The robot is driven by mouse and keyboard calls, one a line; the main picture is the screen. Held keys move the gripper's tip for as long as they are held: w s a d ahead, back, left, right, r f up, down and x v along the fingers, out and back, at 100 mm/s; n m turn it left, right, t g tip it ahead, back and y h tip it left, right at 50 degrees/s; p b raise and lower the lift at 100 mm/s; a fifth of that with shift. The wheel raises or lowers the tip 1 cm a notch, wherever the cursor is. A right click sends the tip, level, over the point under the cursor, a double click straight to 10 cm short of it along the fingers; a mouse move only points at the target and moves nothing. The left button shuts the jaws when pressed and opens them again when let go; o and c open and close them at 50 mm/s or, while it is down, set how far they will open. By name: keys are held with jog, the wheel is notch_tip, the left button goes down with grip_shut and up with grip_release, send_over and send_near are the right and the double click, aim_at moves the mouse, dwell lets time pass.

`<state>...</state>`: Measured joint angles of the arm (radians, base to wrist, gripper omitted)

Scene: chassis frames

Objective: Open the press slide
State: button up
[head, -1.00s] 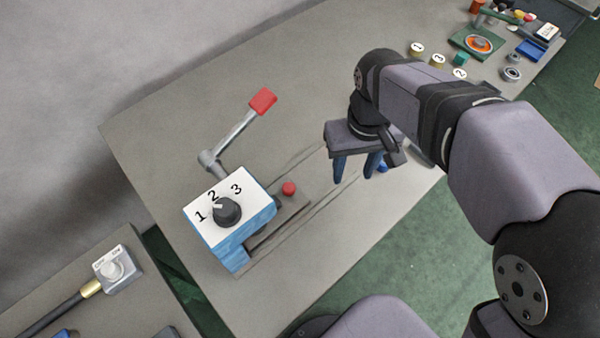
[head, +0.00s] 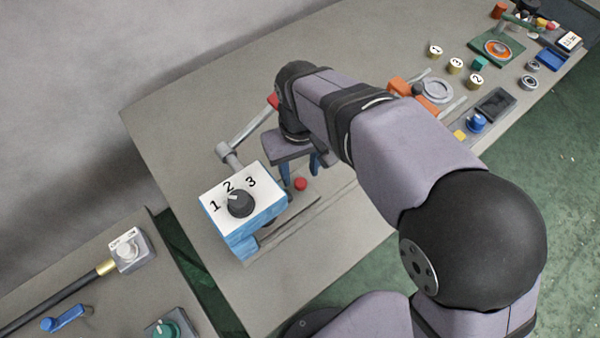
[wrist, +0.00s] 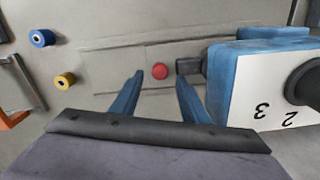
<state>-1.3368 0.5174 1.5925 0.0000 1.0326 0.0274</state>
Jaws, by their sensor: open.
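The press is a blue box with a white face (head: 222,203) marked 1, 2, 3 and a dark dial (head: 241,203). A grey lever (head: 250,130) stands behind it; its red end is partly hidden by my arm. A red knob (head: 300,184) sits just right of the box, by the long rail lines on the table. My gripper (head: 301,177) is open above the knob, pointing down. In the wrist view, the red knob (wrist: 160,71) appears between and slightly beyond the blue fingertips (wrist: 159,79), with no visible contact. The blue box (wrist: 240,85) is close beside the right finger.
Orange blocks with a ring plate (head: 437,90) and rods lie right of my arm. Several numbered pieces and small parts stand farther right. A side bench at lower left holds a grey switch (head: 128,250) and a blue handle (head: 66,319). The table left of the press is clear.

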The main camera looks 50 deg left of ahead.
aim_at(300, 181)
jog(key=shift+f, duration=1.55)
grip_shut()
jog(key=w+p, duration=0.3)
jog(key=w, duration=0.9)
jog(key=shift+w, duration=0.35)
grip_release()
notch_tip(300, 181, up, 7)
jog(key=b, duration=0.1)
jog(key=shift+r+b, duration=0.2)
jog(key=shift+b, duration=0.2)
